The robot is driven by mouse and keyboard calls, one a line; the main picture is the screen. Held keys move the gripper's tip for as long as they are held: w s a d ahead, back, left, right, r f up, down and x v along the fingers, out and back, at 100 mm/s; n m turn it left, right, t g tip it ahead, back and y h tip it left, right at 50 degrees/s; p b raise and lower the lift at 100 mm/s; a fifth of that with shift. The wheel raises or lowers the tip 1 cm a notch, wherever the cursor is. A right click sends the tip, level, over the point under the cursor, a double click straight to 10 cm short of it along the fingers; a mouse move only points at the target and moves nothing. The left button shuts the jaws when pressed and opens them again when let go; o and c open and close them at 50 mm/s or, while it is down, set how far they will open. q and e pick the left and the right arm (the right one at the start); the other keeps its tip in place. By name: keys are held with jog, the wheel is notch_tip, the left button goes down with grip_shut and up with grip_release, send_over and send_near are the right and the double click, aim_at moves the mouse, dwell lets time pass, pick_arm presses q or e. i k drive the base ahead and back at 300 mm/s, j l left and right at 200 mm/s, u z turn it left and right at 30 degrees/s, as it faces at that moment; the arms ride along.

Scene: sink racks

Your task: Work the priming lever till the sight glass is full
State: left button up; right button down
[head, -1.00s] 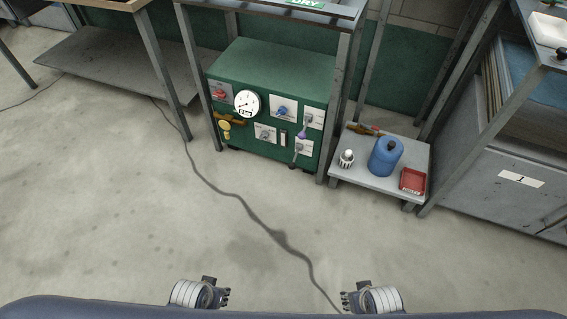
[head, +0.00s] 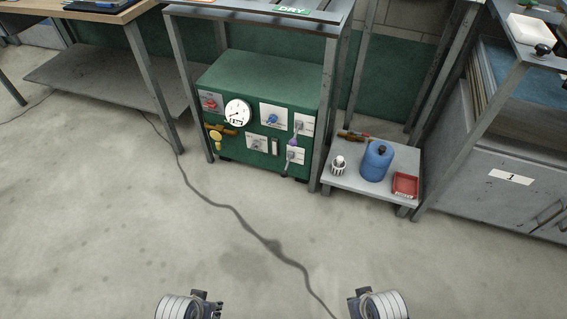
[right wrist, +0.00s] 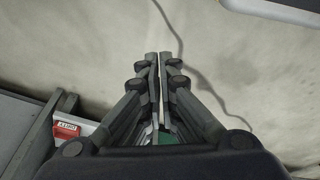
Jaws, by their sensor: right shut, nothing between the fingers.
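A green unit (head: 262,75) stands on the floor under a bench, with a round white dial gauge (head: 238,112) and several switches and handles on its front. A narrow vertical window (head: 275,146) low on the panel looks like the sight glass; its level is too small to read. A handle with a purple part (head: 294,141) sits to its right; I cannot tell which handle is the priming lever. My left gripper (head: 212,306) is at the bottom edge, its opening unclear. My right gripper (head: 355,304) is shut and empty, fingers together in the right wrist view (right wrist: 158,60). Both are well short of the unit.
Bench legs flank the unit. A dark cable (head: 235,212) crosses the otherwise clear floor. A grey cabinet (head: 490,190) stands at right.

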aim_at(284, 174)
jog(key=i+l+u, duration=1.05)
jog(key=l, duration=0.25)
jog(key=k+j, duration=0.05)
